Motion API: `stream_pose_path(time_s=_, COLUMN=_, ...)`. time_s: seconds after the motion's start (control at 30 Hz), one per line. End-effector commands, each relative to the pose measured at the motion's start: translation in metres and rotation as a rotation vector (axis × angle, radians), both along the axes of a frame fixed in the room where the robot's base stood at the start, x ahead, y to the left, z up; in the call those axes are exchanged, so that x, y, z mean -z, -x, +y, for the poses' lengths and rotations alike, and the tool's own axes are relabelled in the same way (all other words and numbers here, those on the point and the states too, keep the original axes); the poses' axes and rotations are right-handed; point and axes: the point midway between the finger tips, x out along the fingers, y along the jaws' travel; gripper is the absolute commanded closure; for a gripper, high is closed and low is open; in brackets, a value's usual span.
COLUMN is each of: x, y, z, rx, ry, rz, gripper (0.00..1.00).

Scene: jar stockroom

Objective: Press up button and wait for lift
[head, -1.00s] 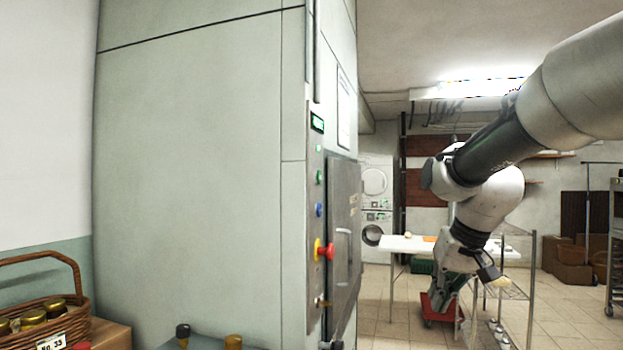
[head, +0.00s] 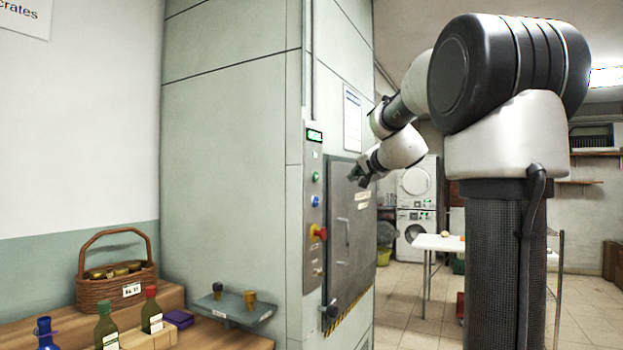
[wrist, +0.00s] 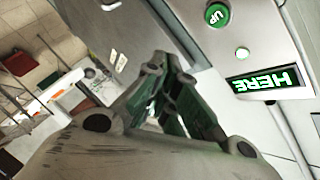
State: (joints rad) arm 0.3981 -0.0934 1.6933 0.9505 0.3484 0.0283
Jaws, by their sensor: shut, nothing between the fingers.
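The lift's control panel (head: 314,200) runs up the edge of the grey lift housing. Its green up button (head: 315,176) also shows in the wrist view (wrist: 217,15), marked UP. The display (wrist: 265,82) is lit green and reads HERE, upside down in the wrist view. The lift door (head: 345,240) looks closed. My gripper (head: 356,176) is raised in front of the door, right of the panel. In the wrist view its fingers (wrist: 162,62) are shut and empty, apart from the button.
Below the up button are a blue button (head: 315,201) and a red knob (head: 319,232). A basket (head: 115,280) and bottles stand further left. A white table (head: 440,243) stands behind my arm.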

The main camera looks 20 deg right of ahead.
Motion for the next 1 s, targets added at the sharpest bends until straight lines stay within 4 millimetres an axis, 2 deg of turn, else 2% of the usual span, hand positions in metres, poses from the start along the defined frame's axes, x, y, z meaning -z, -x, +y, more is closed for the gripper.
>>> stream_pose_path(time_s=0.47, x=0.001, y=-0.006, z=0.005, rx=0.001, ry=0.002, rz=0.003, gripper=1.00)
stream_pose_path(time_s=1.0, x=0.002, y=-0.060, z=0.046, rx=0.002, ry=0.003, rz=0.005, gripper=1.00)
